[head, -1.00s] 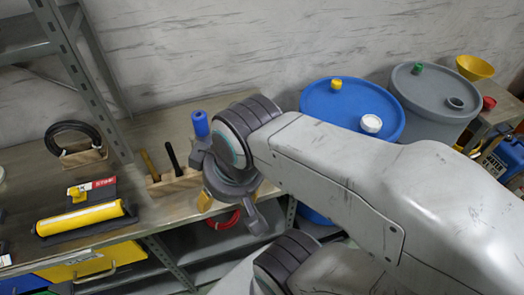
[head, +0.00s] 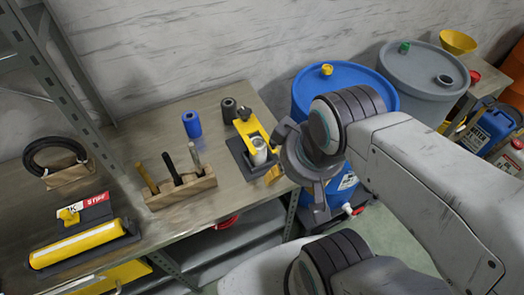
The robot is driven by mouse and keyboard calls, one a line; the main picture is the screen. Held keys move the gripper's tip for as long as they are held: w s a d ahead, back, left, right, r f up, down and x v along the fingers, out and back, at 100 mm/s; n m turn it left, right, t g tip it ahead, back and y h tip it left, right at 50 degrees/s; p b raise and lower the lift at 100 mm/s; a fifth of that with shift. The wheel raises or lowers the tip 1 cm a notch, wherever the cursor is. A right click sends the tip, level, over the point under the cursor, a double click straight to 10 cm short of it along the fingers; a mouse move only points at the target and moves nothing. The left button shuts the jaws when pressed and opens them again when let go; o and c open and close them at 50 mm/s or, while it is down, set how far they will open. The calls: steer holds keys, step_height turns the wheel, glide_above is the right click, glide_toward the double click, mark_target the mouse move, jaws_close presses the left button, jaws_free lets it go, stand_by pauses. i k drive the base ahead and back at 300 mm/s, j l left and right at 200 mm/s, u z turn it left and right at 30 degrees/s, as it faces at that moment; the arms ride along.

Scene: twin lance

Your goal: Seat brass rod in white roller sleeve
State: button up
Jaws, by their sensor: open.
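A slim brass-coloured rod (head: 147,178) stands tilted in the left slot of a wooden block (head: 180,194), beside a black and a pale grey rod. A short white cylinder (head: 259,152), which looks like the white roller sleeve, stands upright in a yellow holder (head: 245,128) on a dark base plate near the bench's right edge. My gripper (head: 297,195) is open and appears empty, just right of the holder. Its body is near the holder in the picture; I cannot tell whether they touch.
A blue cylinder (head: 192,124) and a dark cylinder (head: 229,109) stand behind. A yellow roller (head: 78,243) and a coiled black cable (head: 55,158) are at the left. A blue drum (head: 345,82) stands right of the bench. The bench's middle back is clear.

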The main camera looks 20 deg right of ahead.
mark_target(260, 146)
steer(key=j+u, duration=0.2)
steer(key=u, duration=0.25)
steer(key=j+u, duration=0.15)
steer(key=u, duration=0.25)
steer(key=i+j+u, duration=0.1)
steer(key=u, duration=0.35)
steer(key=i+j+u, duration=0.1)
steer(key=u, duration=0.35)
steer(key=i+j+u, duration=0.1)
steer(key=u, duration=0.3)
steer(key=i+j+u, duration=0.1)
steer(key=u, duration=0.35)
steer(key=i+u, duration=0.15)
steer(key=u, duration=0.3)
